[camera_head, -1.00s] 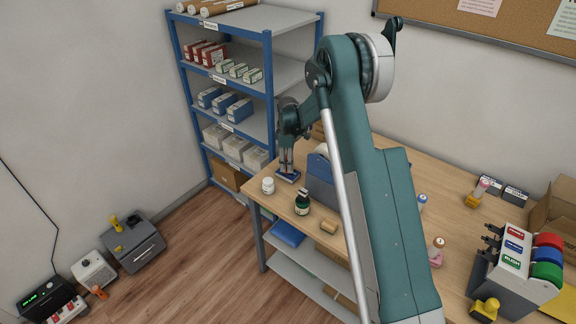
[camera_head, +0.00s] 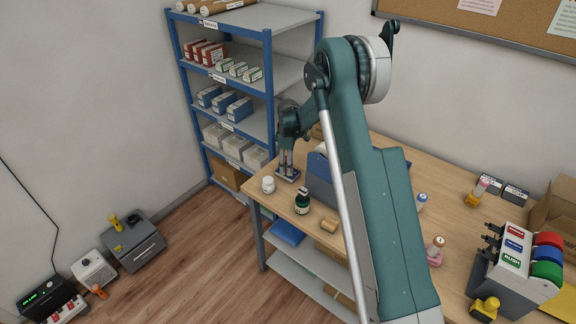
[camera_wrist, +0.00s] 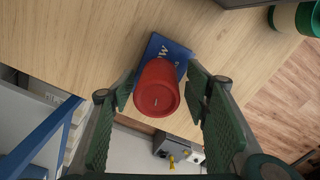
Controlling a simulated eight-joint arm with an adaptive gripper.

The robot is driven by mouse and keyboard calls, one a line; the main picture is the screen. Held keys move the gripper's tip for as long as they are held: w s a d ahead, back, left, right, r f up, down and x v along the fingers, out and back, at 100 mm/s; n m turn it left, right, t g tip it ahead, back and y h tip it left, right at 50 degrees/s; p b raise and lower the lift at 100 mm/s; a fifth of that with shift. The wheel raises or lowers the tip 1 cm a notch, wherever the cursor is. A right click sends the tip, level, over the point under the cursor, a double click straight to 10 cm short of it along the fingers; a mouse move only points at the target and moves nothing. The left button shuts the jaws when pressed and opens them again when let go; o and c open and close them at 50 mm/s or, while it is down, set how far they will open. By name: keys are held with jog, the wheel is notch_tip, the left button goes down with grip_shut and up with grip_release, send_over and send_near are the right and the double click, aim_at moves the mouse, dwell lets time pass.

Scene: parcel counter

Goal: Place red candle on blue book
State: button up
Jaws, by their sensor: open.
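The red candle (camera_wrist: 157,88) is a short cylinder between my gripper's fingers in the wrist view. It stands over the blue book (camera_wrist: 172,48) and appears to rest on it, though its base is hidden. My gripper (camera_wrist: 160,78) is open, with one green finger on each side of the candle and gaps showing. In the head view, my gripper (camera_head: 286,162) points down over the blue book (camera_head: 289,177) near the table's far left corner. The candle is hard to make out there.
A blue-grey holder (camera_head: 319,180) is close to the right of my gripper. The blue shelf rack (camera_head: 268,95) rises behind.

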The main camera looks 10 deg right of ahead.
jog(key=shift+r, duration=0.1)
notch_tip(320, 180, up, 12)
jog(key=shift+r+b, duration=0.1)
jog(key=shift+b, duration=0.65)
dwell(0.7)
